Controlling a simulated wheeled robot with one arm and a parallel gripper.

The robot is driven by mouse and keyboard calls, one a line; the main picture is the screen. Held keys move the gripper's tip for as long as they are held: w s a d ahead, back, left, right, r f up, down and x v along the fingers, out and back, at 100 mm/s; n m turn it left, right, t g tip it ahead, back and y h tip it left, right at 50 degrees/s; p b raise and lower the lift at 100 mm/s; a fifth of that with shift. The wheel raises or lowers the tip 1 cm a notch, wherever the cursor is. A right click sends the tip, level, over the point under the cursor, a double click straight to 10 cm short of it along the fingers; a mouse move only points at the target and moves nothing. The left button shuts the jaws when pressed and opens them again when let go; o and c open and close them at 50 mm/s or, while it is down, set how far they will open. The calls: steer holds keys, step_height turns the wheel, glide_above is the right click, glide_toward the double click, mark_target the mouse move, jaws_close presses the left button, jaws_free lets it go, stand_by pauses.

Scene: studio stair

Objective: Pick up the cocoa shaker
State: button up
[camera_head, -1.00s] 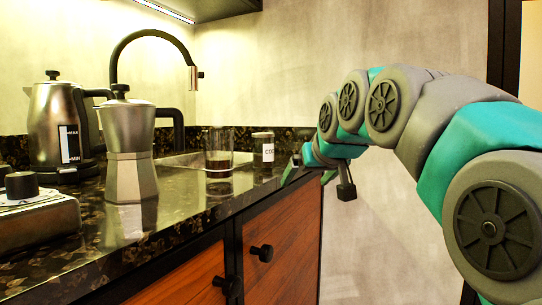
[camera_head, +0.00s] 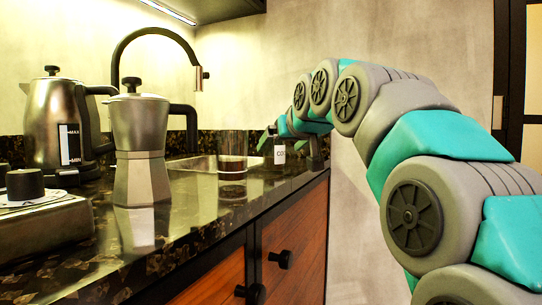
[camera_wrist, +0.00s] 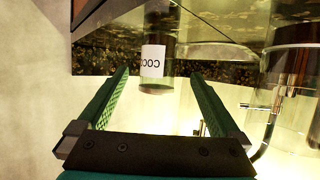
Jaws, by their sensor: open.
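The cocoa shaker (camera_head: 279,155) is a small dark cylinder with a white label, upright on the dark stone counter near its right end. My arm partly covers it in the head view. My gripper (camera_head: 290,147) is beside the shaker, with its fingers apart. In the wrist view, which is upside down, the shaker (camera_wrist: 153,62) shows ahead, between the green fingertips of my gripper (camera_wrist: 160,72). Its label reads partly "COCO". I cannot tell how far the shaker reaches between the fingers; no contact shows.
A glass with dark liquid (camera_head: 232,160) stands left of the shaker; it also shows in the wrist view (camera_wrist: 292,62). A moka pot (camera_head: 140,145), a kettle (camera_head: 58,125) and a black tap (camera_head: 150,32) are farther left. Wooden drawers (camera_head: 292,245) are below the counter.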

mark_target(277, 152)
steer(key=shift+b+x, duration=0.35)
steer(key=shift+x, duration=2.6)
steer(key=shift+d, duration=0.1)
jaws_close()
